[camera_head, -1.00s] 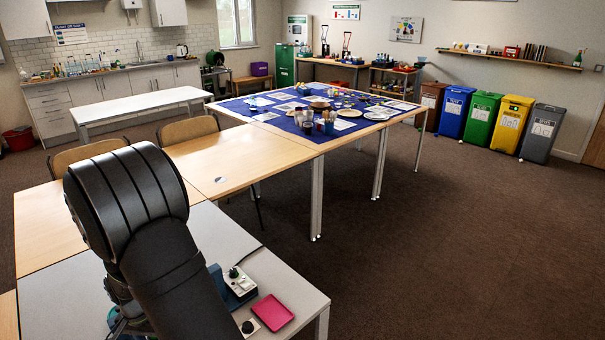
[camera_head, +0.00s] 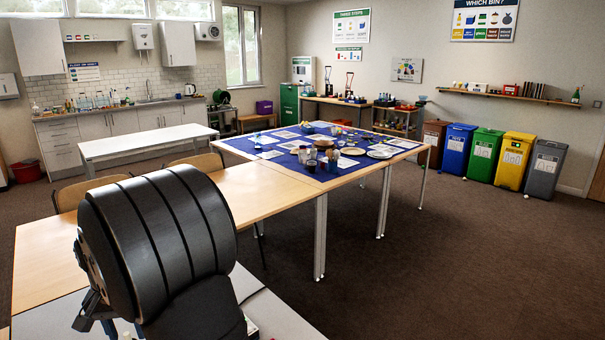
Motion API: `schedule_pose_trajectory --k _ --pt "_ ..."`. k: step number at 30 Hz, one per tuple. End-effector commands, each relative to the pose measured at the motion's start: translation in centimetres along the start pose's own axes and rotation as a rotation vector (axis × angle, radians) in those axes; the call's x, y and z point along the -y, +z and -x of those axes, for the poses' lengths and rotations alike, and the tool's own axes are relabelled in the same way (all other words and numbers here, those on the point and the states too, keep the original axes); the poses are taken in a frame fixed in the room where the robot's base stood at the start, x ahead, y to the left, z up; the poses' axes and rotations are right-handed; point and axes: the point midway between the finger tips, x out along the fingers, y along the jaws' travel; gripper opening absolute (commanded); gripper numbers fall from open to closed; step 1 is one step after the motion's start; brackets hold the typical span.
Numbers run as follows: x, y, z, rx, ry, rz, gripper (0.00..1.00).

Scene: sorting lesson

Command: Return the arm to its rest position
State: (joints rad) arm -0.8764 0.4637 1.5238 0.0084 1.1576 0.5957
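My arm shows as a large black ribbed joint at the lower left of the head view, above the near grey table (camera_head: 60,318). The joint hides part of the wooden table (camera_head: 265,195) behind it. My gripper is not in the picture, so its fingers and anything in them cannot be seen.
A blue cloth (camera_head: 240,146) with plates, papers and cups covers the far table. Several coloured bins, among them a yellow bin (camera_head: 515,160) and a blue bin (camera_head: 457,150), stand along the right wall. The brown carpet (camera_head: 450,265) at the right is clear.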

Motion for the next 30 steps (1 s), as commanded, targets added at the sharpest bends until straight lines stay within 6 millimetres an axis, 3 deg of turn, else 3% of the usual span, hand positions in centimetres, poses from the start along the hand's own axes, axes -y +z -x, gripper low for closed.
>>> schedule_pose_trajectory --k 9,20,26,30 --pt "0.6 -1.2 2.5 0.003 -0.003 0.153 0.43" --pt "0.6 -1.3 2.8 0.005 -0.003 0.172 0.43" --pt "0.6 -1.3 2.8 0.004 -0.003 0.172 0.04" --pt "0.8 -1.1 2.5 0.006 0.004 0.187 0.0"
